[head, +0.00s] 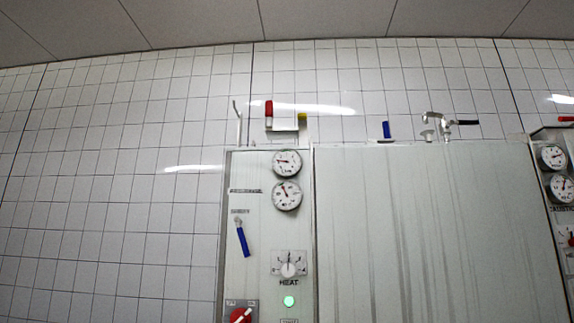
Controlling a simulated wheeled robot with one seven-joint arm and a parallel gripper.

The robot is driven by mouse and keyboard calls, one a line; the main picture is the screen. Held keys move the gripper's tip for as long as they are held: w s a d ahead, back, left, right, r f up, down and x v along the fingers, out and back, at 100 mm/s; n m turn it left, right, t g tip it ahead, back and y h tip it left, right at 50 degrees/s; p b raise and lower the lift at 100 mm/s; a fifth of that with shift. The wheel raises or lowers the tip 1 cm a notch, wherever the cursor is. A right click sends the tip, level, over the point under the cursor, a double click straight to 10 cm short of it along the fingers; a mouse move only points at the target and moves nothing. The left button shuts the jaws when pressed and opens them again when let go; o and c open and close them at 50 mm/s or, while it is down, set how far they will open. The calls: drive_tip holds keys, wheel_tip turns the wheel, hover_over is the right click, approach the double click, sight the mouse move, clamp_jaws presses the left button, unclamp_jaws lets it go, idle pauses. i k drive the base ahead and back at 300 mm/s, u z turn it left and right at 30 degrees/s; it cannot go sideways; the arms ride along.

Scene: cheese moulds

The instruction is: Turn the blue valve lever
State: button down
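A blue valve lever (242,240) is on the left side of a pale control panel. It hangs nearly straight down from a small metal pivot, its lower end slightly to the right. A small label above it is too blurred to read. A second, shorter blue handle (386,130) stands upright on top of the large steel cabinet, further right. My gripper is not in view.
The control panel (258,270) also has two round gauges (287,164), a knob marked HEAT (289,264), a lit green lamp (289,301) and a red switch (240,316). Red and yellow fittings (269,110) and a tap (437,122) stand on top. Tiled wall lies behind.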

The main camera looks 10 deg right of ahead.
sight(238, 221)
drive_tip(key=u, duration=1.85)
drive_tip(key=i, duration=1.85)
